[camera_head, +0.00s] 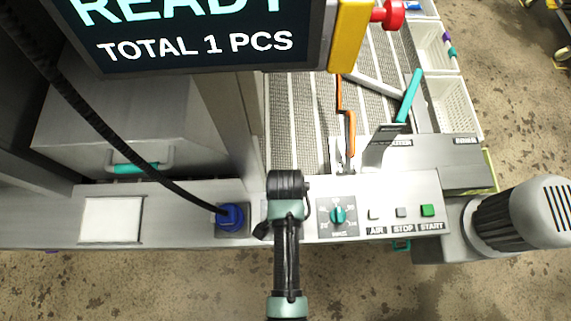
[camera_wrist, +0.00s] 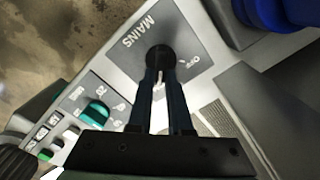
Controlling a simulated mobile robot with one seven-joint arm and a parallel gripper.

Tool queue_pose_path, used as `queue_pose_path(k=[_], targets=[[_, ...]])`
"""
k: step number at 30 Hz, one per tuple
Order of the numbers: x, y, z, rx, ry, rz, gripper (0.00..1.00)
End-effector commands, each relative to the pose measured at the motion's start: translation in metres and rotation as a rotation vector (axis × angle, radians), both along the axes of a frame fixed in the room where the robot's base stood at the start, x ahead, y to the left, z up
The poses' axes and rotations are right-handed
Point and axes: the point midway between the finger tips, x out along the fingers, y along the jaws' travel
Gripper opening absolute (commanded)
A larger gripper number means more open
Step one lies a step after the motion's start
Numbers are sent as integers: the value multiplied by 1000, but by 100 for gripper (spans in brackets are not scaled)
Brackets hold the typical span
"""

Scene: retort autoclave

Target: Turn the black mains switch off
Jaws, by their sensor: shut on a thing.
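The black mains switch (camera_wrist: 160,57) is a round knob on a grey plate lettered MAINS in the wrist view. Small position lettering shows beside the knob, too small to read surely. A pale mark shows between my fingers just below the knob. My gripper (camera_wrist: 161,76) has its two dark fingers shut on the knob, one on each side. In the head view my arm covers the switch and the fingers, left of the teal dial (camera_head: 338,215).
A blue plug (camera_head: 230,216) with a thick black cable stands left of my arm. The AIR (camera_head: 375,213), STOP (camera_head: 401,212) and green START (camera_head: 427,210) buttons lie to the right. A screen (camera_head: 190,35) reading READY overhangs the back left.

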Motion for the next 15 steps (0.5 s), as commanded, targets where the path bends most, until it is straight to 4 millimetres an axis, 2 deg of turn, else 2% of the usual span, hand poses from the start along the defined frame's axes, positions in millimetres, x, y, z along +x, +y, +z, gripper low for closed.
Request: queue_pose_path(k=[15], targets=[[0, 0, 2, -1, 2, 58, 0]])
